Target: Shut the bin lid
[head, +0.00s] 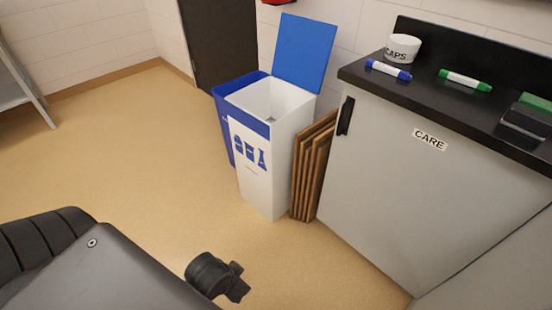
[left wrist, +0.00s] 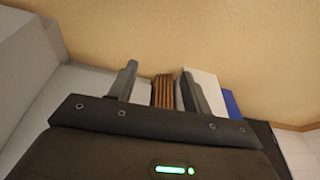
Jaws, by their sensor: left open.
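The white bin (head: 268,180) stands on the floor left of the cabinet, with a blue band and blue pictures on its front. Its blue lid (head: 304,55) is open, standing up above the rim, and the inside shows. In the left wrist view, a white part of the bin (left wrist: 208,90) shows partly behind a finger. My left gripper (left wrist: 159,68) is open, with nothing seen between its fingers. A dark part of my arm shows low in the head view, apart from the bin. My right gripper is not in view.
A blue bin (head: 224,95) stands behind the white one. Brown boards (head: 312,170) lean between the bin and the cabinet (head: 400,180). The black counter (head: 425,97) holds a white tub (head: 402,48) and markers. The floor (head: 150,150) left of the bins is clear.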

